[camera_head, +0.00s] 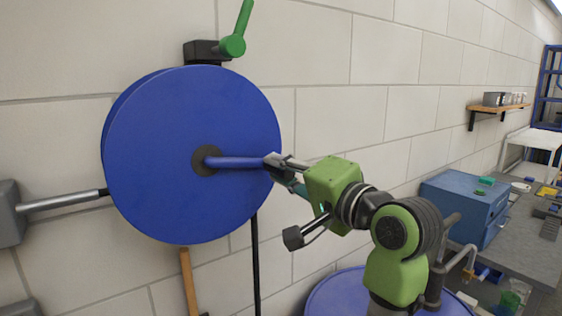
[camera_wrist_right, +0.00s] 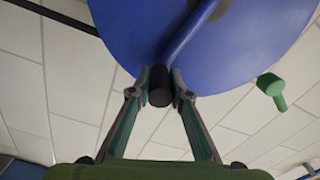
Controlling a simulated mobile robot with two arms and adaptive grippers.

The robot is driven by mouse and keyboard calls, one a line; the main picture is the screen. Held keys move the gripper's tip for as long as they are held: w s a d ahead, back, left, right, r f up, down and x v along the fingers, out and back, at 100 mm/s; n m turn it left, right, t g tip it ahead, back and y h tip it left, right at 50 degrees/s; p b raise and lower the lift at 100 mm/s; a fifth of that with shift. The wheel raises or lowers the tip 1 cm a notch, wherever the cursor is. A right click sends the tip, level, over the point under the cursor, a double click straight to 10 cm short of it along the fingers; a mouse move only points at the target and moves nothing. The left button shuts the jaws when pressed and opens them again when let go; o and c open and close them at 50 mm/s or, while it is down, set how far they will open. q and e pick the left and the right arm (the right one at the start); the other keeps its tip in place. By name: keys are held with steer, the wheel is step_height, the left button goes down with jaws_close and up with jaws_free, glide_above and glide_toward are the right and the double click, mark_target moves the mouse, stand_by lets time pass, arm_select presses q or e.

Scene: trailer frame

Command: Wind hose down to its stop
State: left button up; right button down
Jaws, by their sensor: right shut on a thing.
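A large blue hose reel (camera_head: 160,130) is mounted on the wall, with a dark hub. Its blue crank arm (camera_head: 235,162) points right from the hub. A black hose (camera_head: 255,265) hangs straight down from behind the reel's right side; its lower end is out of view. My right gripper (camera_head: 274,162) is at the outer end of the crank arm. In the right wrist view the fingers of my right gripper (camera_wrist_right: 160,85) are closed on the dark crank handle (camera_wrist_right: 160,88), one on each side. My left gripper does not show.
A green lever (camera_head: 236,38) sits on a dark block above the reel. A metal rod (camera_head: 62,201) from a grey box lies left of the reel. A blue drum (camera_head: 335,292) stands below my right arm. A blue cabinet (camera_head: 455,210) and cluttered bench are at right.

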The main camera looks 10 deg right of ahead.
mark_target(293, 180)
steer(key=shift+a+f, duration=0.1)
steer(key=shift+f, duration=0.35)
steer(key=c, duration=1.9)
jaws_free()
steer(key=shift+s+r, duration=0.1)
steer(key=shift+s, duration=0.25)
steer(key=v, duration=0.6)
steer(key=shift+s+d, duration=0.25)
steer(key=shift+s, duration=0.05)
